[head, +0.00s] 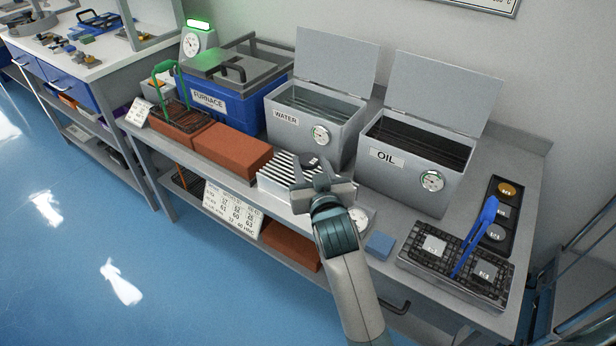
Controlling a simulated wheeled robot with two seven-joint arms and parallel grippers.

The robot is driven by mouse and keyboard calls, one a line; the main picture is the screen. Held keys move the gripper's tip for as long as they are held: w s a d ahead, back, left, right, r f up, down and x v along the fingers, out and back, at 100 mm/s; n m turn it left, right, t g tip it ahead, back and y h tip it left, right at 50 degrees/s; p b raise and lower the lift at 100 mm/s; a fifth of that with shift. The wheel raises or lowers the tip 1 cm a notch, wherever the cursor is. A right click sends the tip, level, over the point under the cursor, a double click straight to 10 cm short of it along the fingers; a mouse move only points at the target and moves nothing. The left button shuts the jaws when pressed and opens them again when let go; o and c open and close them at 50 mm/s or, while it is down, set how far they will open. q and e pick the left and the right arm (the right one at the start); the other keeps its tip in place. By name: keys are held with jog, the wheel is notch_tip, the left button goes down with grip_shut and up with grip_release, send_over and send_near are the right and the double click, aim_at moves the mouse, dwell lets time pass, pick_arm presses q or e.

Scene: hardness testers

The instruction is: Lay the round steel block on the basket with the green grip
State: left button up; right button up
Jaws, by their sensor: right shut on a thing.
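The basket with the green grip (186,119) is a dark wire basket at the left of the bench, resting on an orange brick. Its green grip (163,72) stands up at the back left. My right gripper (312,168) is over the ribbed metal rack at the middle of the bench, to the right of that basket. It is shut on a small dark grey steel block (310,161), mostly hidden by the fingers, so its round outline is hard to make out. My left gripper is out of view.
A second orange brick (233,149) lies between the green-grip basket and the ribbed rack (275,178). Behind stand the blue furnace (233,108), WATER tank (308,121) and OIL tank (408,166). At right are a blue-grip basket (410,262) and a black tray (515,213).

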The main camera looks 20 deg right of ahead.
aim_at(308, 179)
jog(key=shift+w+a+f, duration=0.1)
jog(key=shift+w+f, duration=0.15)
jog(key=shift+w, duration=0.3)
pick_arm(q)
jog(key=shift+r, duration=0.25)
pick_arm(e)
jog(key=shift+f, duration=0.1)
notch_tip(308, 179, down, 3)
jog(key=shift+r+b, duration=0.15)
jog(key=shift+b, duration=0.15)
jog(key=shift+f, duration=0.55)
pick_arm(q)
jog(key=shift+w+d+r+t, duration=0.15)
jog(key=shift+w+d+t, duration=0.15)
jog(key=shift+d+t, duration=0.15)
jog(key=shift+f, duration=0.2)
pick_arm(e)
jog(key=shift+f, duration=0.25)
jog(key=shift+f, duration=0.35)
